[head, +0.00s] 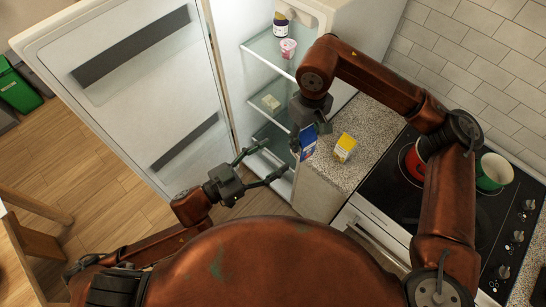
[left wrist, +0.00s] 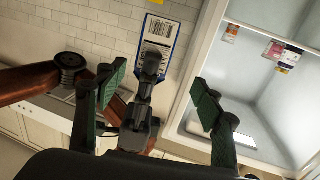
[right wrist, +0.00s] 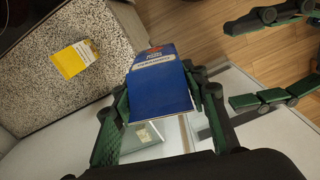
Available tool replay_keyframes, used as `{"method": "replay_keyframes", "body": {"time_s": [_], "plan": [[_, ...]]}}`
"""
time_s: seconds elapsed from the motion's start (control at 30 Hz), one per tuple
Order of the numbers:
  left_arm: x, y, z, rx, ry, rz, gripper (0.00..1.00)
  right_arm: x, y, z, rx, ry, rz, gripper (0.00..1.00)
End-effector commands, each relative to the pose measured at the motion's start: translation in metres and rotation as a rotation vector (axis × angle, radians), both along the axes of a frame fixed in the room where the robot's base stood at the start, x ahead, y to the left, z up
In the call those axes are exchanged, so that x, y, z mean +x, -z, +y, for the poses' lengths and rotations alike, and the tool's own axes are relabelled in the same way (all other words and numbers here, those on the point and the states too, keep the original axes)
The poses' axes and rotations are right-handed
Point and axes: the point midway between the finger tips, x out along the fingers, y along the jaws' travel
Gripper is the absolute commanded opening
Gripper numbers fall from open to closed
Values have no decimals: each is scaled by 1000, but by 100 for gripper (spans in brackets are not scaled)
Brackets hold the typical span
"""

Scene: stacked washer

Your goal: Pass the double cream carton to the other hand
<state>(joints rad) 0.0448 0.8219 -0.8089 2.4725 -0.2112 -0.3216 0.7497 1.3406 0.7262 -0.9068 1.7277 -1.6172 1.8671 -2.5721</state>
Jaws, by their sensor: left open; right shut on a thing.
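A blue carton (head: 308,144), which I take to be the double cream carton, is held up by my right gripper (head: 301,130) beside the counter's edge. In the right wrist view the carton (right wrist: 162,88) sits between both fingers; its print is too small to read surely. In the left wrist view its barcode side (left wrist: 157,31) shows behind the right gripper. The left gripper's spread fingers also show in the right wrist view (right wrist: 262,60).
A yellow carton (head: 345,147) stands on the speckled counter (head: 368,120). Red (head: 414,163) and green (head: 493,172) pots sit on the hob.

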Motion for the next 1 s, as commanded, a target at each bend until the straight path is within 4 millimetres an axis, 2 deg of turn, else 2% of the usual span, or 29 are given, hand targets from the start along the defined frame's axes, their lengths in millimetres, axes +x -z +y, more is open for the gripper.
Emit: {"method": "replay_keyframes", "body": {"time_s": [0.1,0.23,0.7,1.0], "plan": [[-10,-12,-5,-16,22,-4,62,0,0,0,1,0,-1,6],[-7,-16,-12,-22,27,-6,62,0,0,0,1,0,-1,6],[41,-15,-78,-19,27,-8,62,0,0,0,1,0,-1,6],[57,-14,-100,-18,26,-4,62,0,0,0,1,0,-1,6]]}}
